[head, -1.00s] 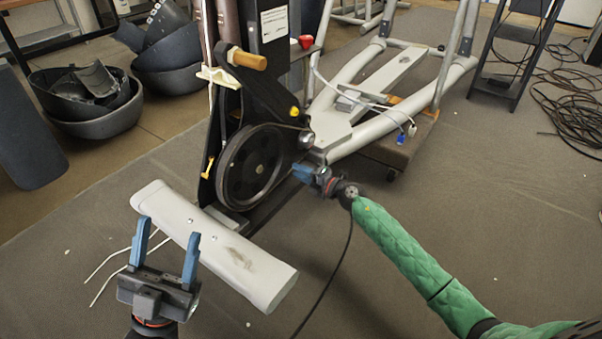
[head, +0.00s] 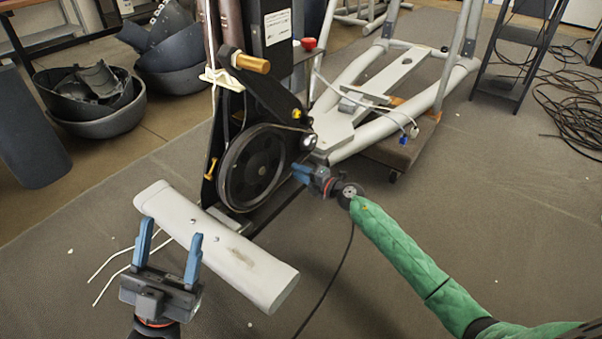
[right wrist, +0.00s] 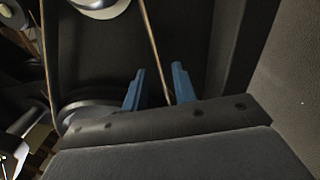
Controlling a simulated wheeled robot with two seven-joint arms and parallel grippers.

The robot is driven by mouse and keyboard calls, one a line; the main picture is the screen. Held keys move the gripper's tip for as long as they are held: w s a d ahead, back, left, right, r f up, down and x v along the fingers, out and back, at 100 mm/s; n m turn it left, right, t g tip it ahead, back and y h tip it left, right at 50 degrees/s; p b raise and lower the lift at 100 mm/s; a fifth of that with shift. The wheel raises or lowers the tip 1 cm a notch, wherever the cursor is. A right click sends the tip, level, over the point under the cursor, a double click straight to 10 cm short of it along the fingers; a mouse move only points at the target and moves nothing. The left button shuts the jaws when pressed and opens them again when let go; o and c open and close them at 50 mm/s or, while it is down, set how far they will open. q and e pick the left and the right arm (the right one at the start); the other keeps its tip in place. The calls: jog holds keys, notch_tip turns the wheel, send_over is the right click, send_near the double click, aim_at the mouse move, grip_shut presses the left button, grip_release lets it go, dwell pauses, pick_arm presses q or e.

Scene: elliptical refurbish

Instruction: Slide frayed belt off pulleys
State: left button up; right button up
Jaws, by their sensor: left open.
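The large dark pulley (head: 252,168) sits low on the elliptical's frame, with the small silver pulley (head: 309,142) to its right. The thin belt (head: 281,126) runs around both; fraying is too small to make out in the head view. My right gripper (head: 301,172) is just below the small pulley. In the right wrist view a tan belt strand (right wrist: 153,45) passes between the two blue fingers of this gripper (right wrist: 160,85), which stand apart with visible space around the strand. My left gripper (head: 171,232) is open and empty, in front of the light foot bar.
The foot bar (head: 215,245) lies between my left gripper and the pulleys. A yellow-tan knob (head: 250,63) sticks out above the large pulley. Dark shroud shells (head: 95,100) lie at the back left. The floor at right is mostly clear, with coiled cable (head: 575,115) beyond.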

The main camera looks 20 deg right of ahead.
jog(key=shift+p+x, duration=0.45)
jog(key=shift+x, duration=0.6)
dwell(0.4)
jog(key=shift+c, duration=0.2)
grip_shut()
dwell(1.4)
